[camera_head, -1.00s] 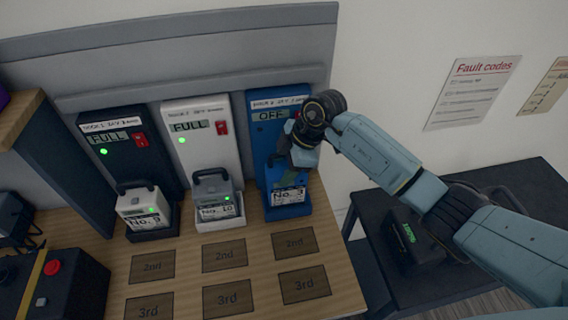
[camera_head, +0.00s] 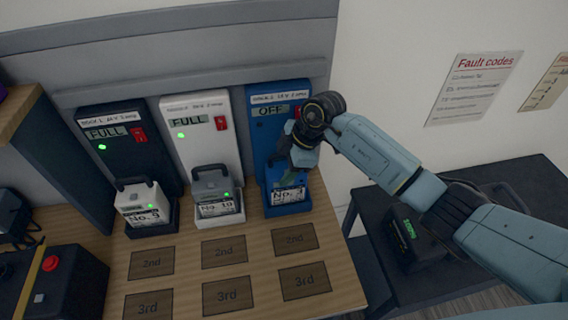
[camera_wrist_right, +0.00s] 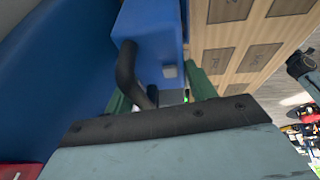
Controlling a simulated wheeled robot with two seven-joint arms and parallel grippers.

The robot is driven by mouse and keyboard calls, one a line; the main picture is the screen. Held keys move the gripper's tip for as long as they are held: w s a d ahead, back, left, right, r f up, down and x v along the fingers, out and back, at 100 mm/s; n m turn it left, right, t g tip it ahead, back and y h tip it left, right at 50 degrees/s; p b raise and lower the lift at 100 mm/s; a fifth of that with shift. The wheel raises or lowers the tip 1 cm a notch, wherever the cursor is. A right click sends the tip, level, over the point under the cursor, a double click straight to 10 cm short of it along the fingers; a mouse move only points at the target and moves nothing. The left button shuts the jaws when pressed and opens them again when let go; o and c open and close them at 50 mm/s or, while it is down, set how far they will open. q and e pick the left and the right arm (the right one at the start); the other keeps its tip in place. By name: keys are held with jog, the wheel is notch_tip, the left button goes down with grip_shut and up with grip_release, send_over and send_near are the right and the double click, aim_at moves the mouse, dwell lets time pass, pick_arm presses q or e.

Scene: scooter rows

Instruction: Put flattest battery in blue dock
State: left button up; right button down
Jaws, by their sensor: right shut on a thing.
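The blue dock (camera_head: 263,128) stands at the right end of a row of three docks, and its display reads OFF. A blue battery (camera_head: 288,196) with a white number label sits upright in its base. My right gripper (camera_head: 297,172) is at the top of this battery, partly hidden by its own wrist. In the right wrist view the gripper (camera_wrist_right: 160,95) is shut on the battery's black handle (camera_wrist_right: 127,72), with the blue battery body (camera_wrist_right: 152,28) beyond it. Whether the battery is fully seated cannot be told. My left gripper is not in view.
A black dock (camera_head: 120,150) and a white dock (camera_head: 207,135) read FULL with green lights; each holds a battery, one white (camera_head: 142,202) and one grey (camera_head: 212,186). Bare 2nd and 3rd mats lie in front. A black case (camera_head: 412,238) lies on the dark table at right.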

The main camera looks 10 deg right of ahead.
jog(key=shift+w+a+f, duration=0.1)
jog(key=shift+f, duration=0.05)
jog(key=shift+c, duration=2.1)
grip_release()
jog(key=shift+s+f, duration=0.2)
jog(key=shift+f, duration=0.05)
jog(key=p+v, duration=0.8)
jog(key=v, duration=1.4)
jog(key=shift+r, duration=0.35)
jog(key=shift+s+p, duration=0.1)
jog(key=shift+p, duration=0.2)
